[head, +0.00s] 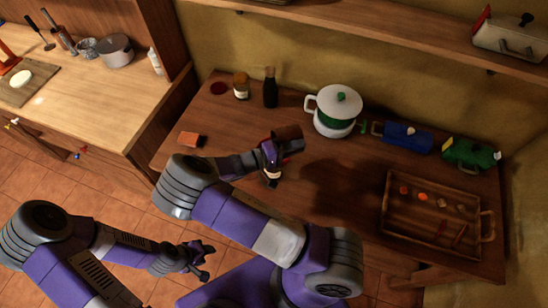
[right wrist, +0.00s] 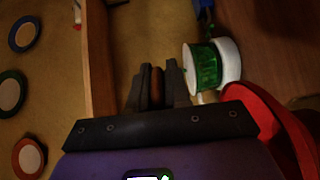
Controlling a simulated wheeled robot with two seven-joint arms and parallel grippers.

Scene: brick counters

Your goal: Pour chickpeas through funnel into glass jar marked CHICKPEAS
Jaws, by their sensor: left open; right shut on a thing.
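In the head view my right gripper (head: 275,150) is over the wooden table, left of the white pot. It is shut on a dark brown thing (head: 288,132), which shows as a thin brown strip (right wrist: 157,86) between the fingers in the right wrist view. I cannot tell whether it holds chickpeas. A curved red thing (right wrist: 272,125) lies close beside the gripper in the wrist view; I cannot tell if it is the funnel. A labelled jar (head: 241,86) stands at the back; its label is unreadable. My left gripper (head: 203,262) is open and empty, low in front of the table.
A dark bottle (head: 270,88), a white pot with green band (head: 336,110), a blue container (head: 407,136) and a green container (head: 470,155) line the back. A reddish block (head: 192,139) lies left. A wooden tray (head: 388,222) with several small pieces is right.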

